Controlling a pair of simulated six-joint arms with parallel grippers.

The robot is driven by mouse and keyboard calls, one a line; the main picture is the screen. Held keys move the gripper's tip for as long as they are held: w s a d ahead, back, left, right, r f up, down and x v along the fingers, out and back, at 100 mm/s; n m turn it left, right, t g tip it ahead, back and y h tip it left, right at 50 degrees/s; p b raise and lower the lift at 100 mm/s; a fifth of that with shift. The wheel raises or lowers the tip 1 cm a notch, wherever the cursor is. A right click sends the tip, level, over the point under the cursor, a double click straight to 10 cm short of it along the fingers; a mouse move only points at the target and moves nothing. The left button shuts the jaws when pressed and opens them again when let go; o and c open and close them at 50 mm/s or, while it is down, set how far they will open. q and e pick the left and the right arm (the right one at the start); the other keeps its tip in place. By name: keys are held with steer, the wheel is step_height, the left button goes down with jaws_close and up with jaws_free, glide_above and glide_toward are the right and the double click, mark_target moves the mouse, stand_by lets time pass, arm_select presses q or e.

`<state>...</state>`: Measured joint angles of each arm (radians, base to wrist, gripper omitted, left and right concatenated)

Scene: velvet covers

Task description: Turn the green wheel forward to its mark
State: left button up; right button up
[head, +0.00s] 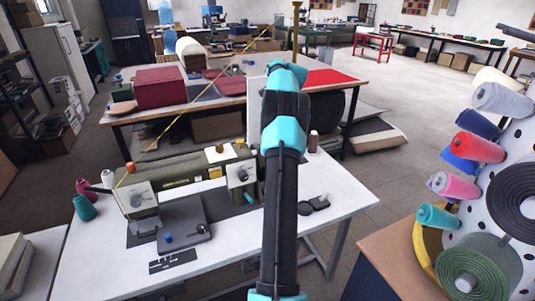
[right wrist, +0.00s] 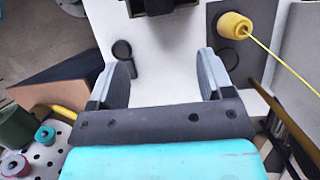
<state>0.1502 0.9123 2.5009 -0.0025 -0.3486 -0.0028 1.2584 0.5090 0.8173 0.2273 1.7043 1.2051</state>
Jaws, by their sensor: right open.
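The olive-green sewing machine (head: 185,175) stands on a white table, with grey metal parts at its front and a dark plate beneath. I cannot make out a green wheel or its mark; my arm covers the machine's right end in the head view. My right gripper (right wrist: 165,85) is open and empty in the right wrist view, its two grey fingers wide apart over the white table top. In the head view this gripper is hidden behind my arm. A dark block (right wrist: 162,6) shows at the top edge of the wrist view, beyond the fingers. My left gripper is not in view.
A yellow thread cone (right wrist: 235,25) stands on a dark plate beside the right finger, its thread running right. A dark disc (right wrist: 122,50) lies by the left finger. Rolls on a perforated board, including a green roll (head: 478,268), stand at right.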

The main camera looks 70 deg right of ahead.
steer(key=x, duration=1.4)
steer(key=shift+w+f, duration=0.1)
steer(key=shift+w, duration=0.05)
steer(key=shift+c, duration=0.5)
steer(key=c, duration=0.8)
steer(key=shift+t+h, duration=0.3)
steer(key=shift+h, duration=0.1)
